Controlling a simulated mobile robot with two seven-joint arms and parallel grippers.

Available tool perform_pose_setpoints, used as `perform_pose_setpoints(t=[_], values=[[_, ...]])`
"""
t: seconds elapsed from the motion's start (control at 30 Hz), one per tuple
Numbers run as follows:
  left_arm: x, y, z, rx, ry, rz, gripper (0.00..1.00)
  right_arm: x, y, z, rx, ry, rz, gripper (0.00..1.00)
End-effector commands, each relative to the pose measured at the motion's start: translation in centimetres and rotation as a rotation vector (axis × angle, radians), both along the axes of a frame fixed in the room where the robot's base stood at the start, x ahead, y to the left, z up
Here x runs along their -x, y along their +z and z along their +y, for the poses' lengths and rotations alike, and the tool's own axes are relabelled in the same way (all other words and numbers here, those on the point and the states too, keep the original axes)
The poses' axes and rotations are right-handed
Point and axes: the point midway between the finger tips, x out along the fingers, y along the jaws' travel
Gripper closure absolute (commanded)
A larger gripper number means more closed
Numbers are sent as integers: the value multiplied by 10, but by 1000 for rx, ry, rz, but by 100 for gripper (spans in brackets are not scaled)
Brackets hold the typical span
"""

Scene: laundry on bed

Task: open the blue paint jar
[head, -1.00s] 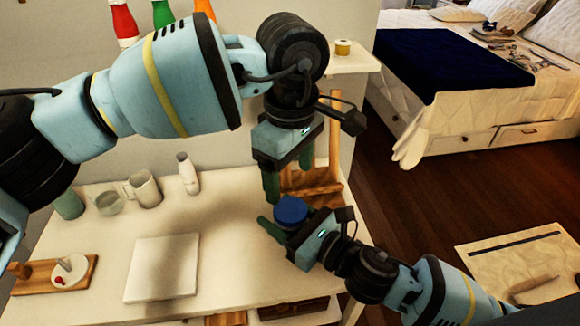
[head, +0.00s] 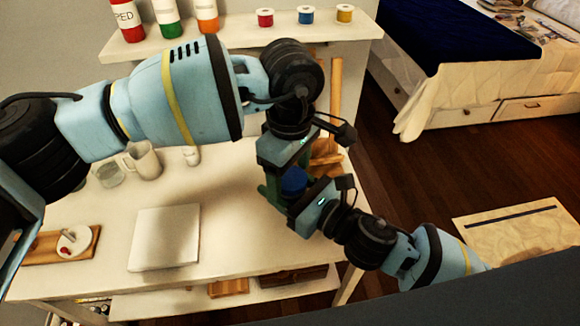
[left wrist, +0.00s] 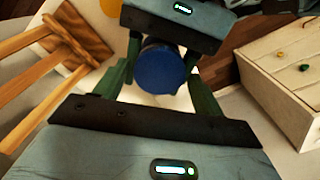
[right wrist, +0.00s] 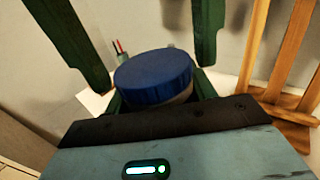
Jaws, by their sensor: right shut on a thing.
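The blue paint jar (head: 293,182) shows its ribbed blue lid (right wrist: 154,77) in the right wrist view. My right gripper (right wrist: 155,98) is shut on the pale jar body below the lid and holds it upright or nearly so above the table (head: 225,235). My left gripper (head: 281,188) points down over the jar. In the left wrist view its green fingers stand on both sides of the round lid (left wrist: 162,68), with gaps between them and the lid. It is open. The jar's lower part is hidden by my right gripper.
A wooden easel (head: 328,150) stands close behind the grippers. A white square canvas (head: 165,238), a wooden board (head: 85,245) and a mug (head: 143,162) are on the table's left. A shelf (head: 340,35) with bottles and small spools runs along the wall.

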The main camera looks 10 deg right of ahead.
Motion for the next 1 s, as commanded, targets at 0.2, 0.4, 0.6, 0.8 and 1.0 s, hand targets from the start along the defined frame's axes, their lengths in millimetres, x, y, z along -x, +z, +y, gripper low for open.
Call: perform_pose_setpoints(t=[0.2,0.4,0.6,0.8,1.0], values=[[0,0,0,0,0,0,60,0,1,0,-1,0,-2,100],[0,0,0,0,11,0,73,0,1,0,-1,0,-2,100],[0,1,0,0,212,0,73,0,1,0,-1,-1,-2,100],[0,1,0,1,476,-1,73,0,1,0,0,-1,-1,100],[0,1,0,1,584,-1,73,0,1,0,0,-1,-1,100]])
